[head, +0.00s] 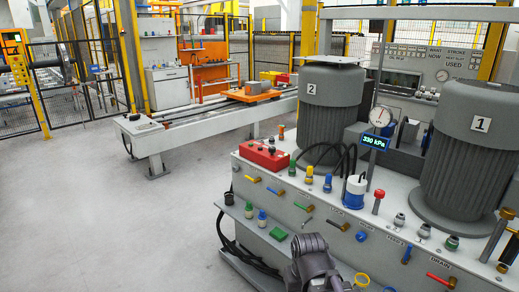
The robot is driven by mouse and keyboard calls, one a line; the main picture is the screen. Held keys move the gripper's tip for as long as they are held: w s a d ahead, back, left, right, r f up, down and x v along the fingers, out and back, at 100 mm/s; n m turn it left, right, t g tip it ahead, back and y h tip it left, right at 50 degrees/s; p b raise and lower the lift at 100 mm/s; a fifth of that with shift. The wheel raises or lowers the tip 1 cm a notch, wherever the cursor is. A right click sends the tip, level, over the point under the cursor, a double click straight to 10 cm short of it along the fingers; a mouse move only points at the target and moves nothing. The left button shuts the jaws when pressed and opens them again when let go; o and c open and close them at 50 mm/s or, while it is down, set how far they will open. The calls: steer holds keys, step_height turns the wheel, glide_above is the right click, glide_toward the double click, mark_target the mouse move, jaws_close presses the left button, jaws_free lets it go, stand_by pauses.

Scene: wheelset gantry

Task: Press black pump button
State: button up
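A red box (263,155) sits on the left end of the grey pump bench. A small dark button-like part (272,149) shows on its top; it is too small to tell its exact form. Two large dark grey pump motors stand on the bench, one labelled 2 (330,112) and one labelled 1 (468,150). A dark grey part of my arm (312,262) shows at the bottom middle, in front of the bench and well below the red box. My gripper's fingers cannot be made out.
The grey bench (300,185) carries several coloured valves and handles, a gauge (380,117), a display reading 330 kPa (374,142) and a blue-white cylinder (355,190). Black hoses loop near motor 2. A lower shelf holds small fittings. Open floor (100,220) lies left.

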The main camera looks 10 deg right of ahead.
jaws_close()
stand_by(0.3)
stand_by(1.4)
